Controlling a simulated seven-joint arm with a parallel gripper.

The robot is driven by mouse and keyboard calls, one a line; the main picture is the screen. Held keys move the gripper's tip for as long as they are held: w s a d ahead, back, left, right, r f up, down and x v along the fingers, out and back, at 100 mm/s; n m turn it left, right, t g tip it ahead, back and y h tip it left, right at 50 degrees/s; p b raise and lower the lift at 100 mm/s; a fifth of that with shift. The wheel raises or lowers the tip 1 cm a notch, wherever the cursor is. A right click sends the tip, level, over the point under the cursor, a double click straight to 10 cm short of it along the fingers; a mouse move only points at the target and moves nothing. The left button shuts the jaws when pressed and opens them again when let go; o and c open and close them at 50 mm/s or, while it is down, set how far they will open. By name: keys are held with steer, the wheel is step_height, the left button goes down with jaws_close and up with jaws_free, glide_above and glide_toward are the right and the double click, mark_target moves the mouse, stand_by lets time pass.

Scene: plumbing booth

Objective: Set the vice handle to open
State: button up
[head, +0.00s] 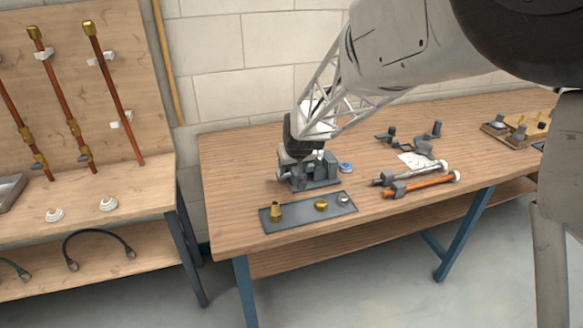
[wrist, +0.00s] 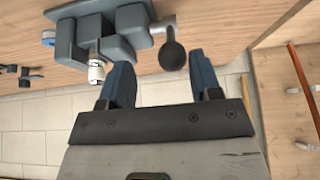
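The grey-blue vice (head: 318,172) stands on the wooden workbench, partly hidden behind my gripper in the head view. It shows at the top of the wrist view (wrist: 128,22). Its handle is a short grey arm with a dark round knob (wrist: 173,56) on the right side of the vice there. My gripper (wrist: 163,68) is open, with its two blue-grey fingers apart. The knob appears between and just beyond the fingertips, nearer the right finger. I cannot tell whether they touch. In the head view the fingertips are hard to make out against the vice.
A dark tray (head: 300,216) with brass fittings lies in front of the vice. A pipe board (head: 75,75) stands at the left. The bench's left end is clear.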

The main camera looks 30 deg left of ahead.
steer(key=shift+v, duration=2.5)
steer(key=s+d+r+m+h, duration=0.1)
steer(key=s+d+r, duration=0.2)
steer(key=d, duration=0.8)
steer(key=s+d+r+m+h, duration=0.1)
steer(key=s+d+r+m, duration=0.15)
steer(key=d, duration=0.75)
steer(key=s+d+r+m, duration=0.1)
steer(key=s+d+r, duration=0.25)
steer(key=d, duration=0.75)
steer(key=s+d+m+g+h, duration=0.1)
steer(key=s+d+m, duration=0.3)
steer(key=s+d, duration=1.5)
steer(key=s+h, duration=0.1)
steer(key=s, duration=0.1)
steer(key=shift+s+d+m+g, duration=0.3)
steer(key=shift+s+d+m, duration=0.05)
steer(key=shift+s, duration=0.05)
